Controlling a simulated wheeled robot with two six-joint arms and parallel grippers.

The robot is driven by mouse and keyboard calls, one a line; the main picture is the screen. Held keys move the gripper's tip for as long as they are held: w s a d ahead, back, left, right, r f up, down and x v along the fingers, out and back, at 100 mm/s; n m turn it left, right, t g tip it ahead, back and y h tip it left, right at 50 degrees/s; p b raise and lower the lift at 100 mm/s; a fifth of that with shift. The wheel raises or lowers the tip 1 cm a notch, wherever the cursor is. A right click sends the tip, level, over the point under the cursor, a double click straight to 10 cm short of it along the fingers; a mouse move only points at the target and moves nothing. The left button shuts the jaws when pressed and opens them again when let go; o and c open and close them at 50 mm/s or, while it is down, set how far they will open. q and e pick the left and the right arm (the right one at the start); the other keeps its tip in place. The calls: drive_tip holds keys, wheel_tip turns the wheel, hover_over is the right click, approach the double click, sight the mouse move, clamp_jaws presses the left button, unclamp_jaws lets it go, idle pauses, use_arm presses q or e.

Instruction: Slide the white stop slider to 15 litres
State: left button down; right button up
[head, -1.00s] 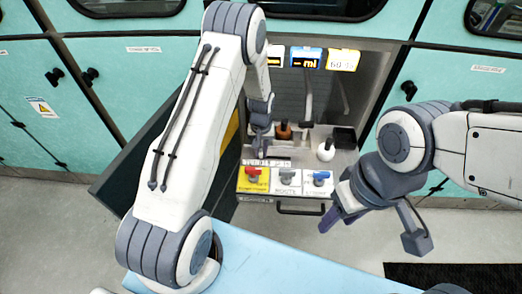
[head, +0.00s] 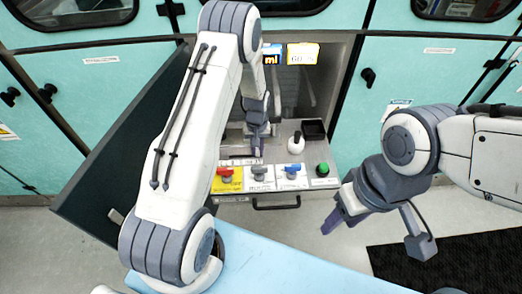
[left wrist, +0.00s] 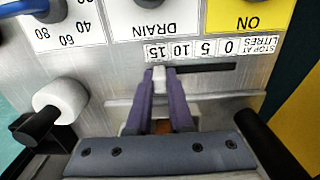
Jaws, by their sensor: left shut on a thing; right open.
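The white stop slider (left wrist: 159,74) shows in the left wrist view, in a dark horizontal slot (left wrist: 205,69). It stands at the "15" mark of the upside-down "STOP AT LITRES" scale (left wrist: 206,49), at the slot's left end in that view. My left gripper (left wrist: 160,84) is shut on the slider, one purple finger on each side. In the head view my left gripper (head: 256,146) is at the panel and the slider cannot be made out. My right gripper (head: 343,218) is open and empty, in front of the cabinet to the right.
Red (head: 225,171), grey (head: 259,171) and blue (head: 292,170) knobs and a green button (head: 322,170) line the panel front. A white round knob (head: 296,143) and black box (head: 314,129) stand behind. An open dark door (head: 120,160) is at left.

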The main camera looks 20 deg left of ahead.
use_arm(q)
drive_tip(key=shift+w+d, duration=0.15)
drive_tip(key=shift+d, duration=0.05)
drive_tip(key=c, duration=0.8)
unclamp_jaws()
drive_tip(key=shift+d, duration=0.15)
drive_tip(key=shift+r, duration=0.15)
drive_tip(key=shift+a+r, duration=0.2)
drive_tip(key=shift+r, duration=0.15)
wheel_tip(320, 180, up, 10)
drive_tip(key=shift+f, duration=0.2)
